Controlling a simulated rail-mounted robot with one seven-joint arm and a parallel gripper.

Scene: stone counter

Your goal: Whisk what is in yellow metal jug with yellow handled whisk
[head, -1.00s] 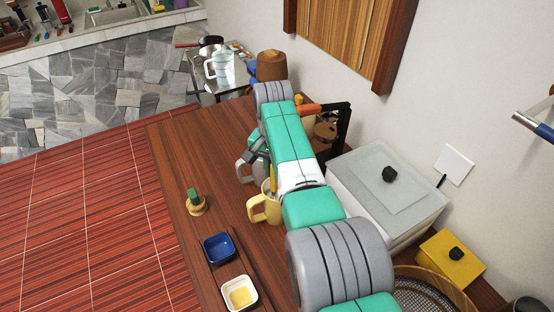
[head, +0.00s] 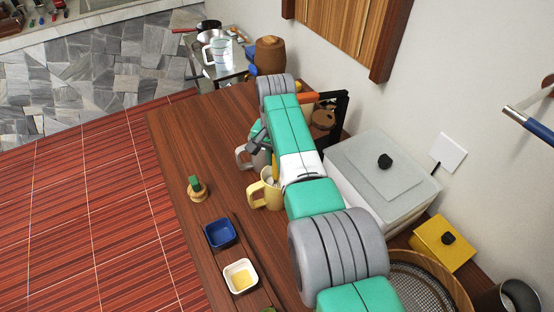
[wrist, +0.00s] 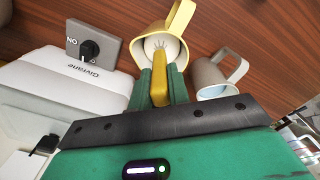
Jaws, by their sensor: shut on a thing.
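The yellow metal jug (head: 267,192) stands on the brown wooden counter, partly behind my arm in the head view. It also shows in the wrist view (wrist: 176,27), with its mouth facing the camera and a pale inside. My gripper (wrist: 161,84) is shut on the yellow handle of the whisk (wrist: 159,75). The whisk's wire end is inside the jug's mouth. In the head view the yellow handle (head: 275,165) rises above the jug. What the jug holds is not clear.
A grey jug (head: 243,157) stands just behind the yellow one and shows in the wrist view (wrist: 216,76). A blue dish (head: 219,233) and a white dish (head: 240,275) lie in front. A white lidded box (head: 385,180) stands right. The counter's left side is mostly clear.

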